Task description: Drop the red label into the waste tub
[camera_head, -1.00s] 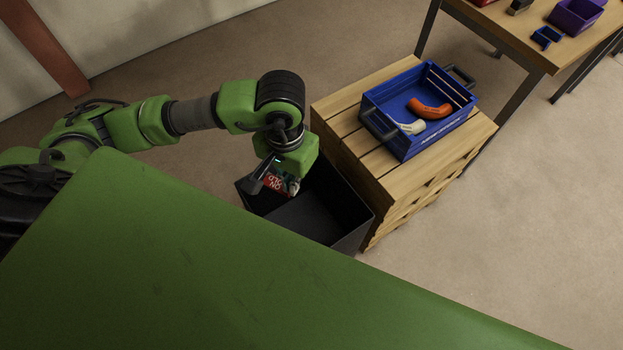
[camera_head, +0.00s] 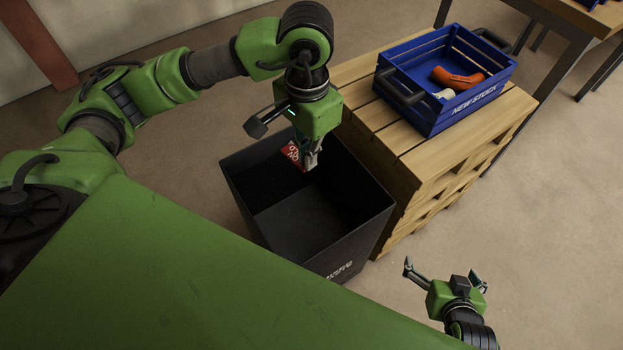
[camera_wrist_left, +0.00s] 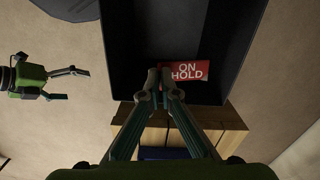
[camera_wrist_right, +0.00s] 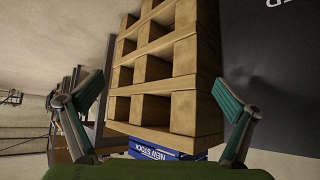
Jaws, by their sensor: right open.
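The red label (camera_head: 293,154), printed "ON HOLD", is held in my left gripper (camera_head: 312,160), which is shut on one end of it. In the left wrist view the label (camera_wrist_left: 188,72) sticks out to the right of the closed fingertips (camera_wrist_left: 160,76). Gripper and label are over the opening of the black waste tub (camera_head: 262,215); the exact height above the rim is hard to tell. My right gripper (camera_head: 444,270) is open and empty at the lower right, clear of the tub, and its spread fingers also show in the right wrist view (camera_wrist_right: 138,95).
A stack of wooden pallets (camera_head: 425,165) stands just right of the tub. A blue "NEW STOCK" crate (camera_head: 428,113) on it holds an orange pipe elbow (camera_head: 457,79) and a whitish piece (camera_head: 444,94). A wooden table stands at the upper right. Open floor lies at the right.

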